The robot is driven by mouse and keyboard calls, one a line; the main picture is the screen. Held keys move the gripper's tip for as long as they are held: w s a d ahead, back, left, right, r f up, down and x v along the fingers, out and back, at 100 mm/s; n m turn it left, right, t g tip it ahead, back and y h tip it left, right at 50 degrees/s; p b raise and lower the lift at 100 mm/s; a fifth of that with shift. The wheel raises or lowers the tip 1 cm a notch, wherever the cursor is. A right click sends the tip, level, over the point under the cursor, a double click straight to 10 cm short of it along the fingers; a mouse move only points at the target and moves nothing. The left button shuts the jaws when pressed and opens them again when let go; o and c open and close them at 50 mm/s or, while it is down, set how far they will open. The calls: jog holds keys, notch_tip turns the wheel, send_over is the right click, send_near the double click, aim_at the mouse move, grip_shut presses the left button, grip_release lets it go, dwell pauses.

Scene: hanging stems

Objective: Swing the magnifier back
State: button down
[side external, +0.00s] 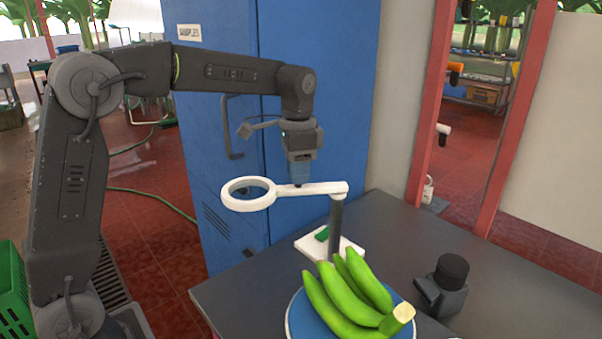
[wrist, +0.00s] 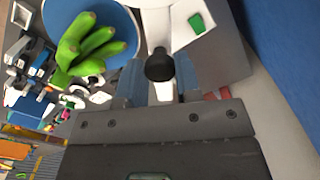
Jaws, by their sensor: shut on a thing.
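The magnifier (side external: 285,191) has a white ring with a lens on the left and a white arm reaching right to a dark upright post (side external: 335,218). The post stands on a white base (side external: 312,246) with a green patch on it. My gripper (side external: 299,183) points down onto the magnifier's arm between the ring and the post, and is shut on it. In the wrist view, a black knob (wrist: 160,66) shows on the white arm, close to the blue-grey fingers (wrist: 160,85). The ring hangs left of the base, clear of the bananas.
Green bananas (side external: 346,294) lie on a blue plate (side external: 294,318) in front of the base. A black object with a round top (side external: 446,281) stands to the right on the dark table (side external: 398,225). A blue cabinet (side external: 330,100) stands behind.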

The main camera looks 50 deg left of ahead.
jog(key=shift+w+a+m, duration=0.6)
jog(key=shift+a+m, duration=0.1)
jog(key=shift+m, duration=0.5)
jog(key=c, duration=0.8)
grip_release()
notch_tip(320, 180, up, 14)
jog(key=shift+f, duration=0.1)
